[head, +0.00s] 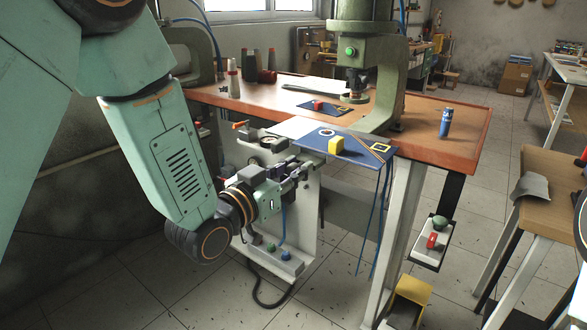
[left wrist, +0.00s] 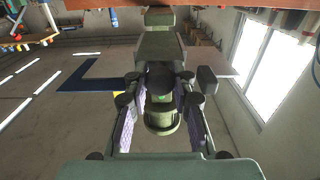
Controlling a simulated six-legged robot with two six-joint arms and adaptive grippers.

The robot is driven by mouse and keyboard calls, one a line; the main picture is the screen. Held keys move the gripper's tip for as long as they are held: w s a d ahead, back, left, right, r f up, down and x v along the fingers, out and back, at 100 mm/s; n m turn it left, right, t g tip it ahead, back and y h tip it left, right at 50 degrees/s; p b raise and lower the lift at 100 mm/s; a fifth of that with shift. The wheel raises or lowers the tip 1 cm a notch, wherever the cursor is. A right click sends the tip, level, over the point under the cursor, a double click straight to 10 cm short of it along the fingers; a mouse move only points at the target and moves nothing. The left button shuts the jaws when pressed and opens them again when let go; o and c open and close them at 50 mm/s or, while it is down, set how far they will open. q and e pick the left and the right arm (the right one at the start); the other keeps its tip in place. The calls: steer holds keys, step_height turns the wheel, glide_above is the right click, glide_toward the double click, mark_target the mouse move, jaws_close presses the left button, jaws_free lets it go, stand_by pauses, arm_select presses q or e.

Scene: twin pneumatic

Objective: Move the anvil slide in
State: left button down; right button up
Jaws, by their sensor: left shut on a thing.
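What looks like the anvil slide (head: 271,143) is a pale piece with a round dark top, at the table's front edge in the head view. My left gripper (head: 300,168) is just in front of and below it, its fingers at the edge. In the left wrist view, the picture is upside down and the two fingers (left wrist: 160,112) stand either side of a dark rounded knob (left wrist: 160,79). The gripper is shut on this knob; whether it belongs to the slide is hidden. My right gripper is not in view.
An orange-tipped lever (head: 239,125) is close left. Cables hang below the mat.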

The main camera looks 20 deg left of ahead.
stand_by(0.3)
arm_select(q)
steer(key=x, duration=0.8)
steer(key=shift+w+d, duration=0.1)
steer(key=shift+w, duration=0.2)
steer(key=c, duration=1.1)
jaws_free()
steer(key=shift+s, duration=0.1)
steer(key=v, duration=1.1)
steer(key=shift+s, duration=0.4)
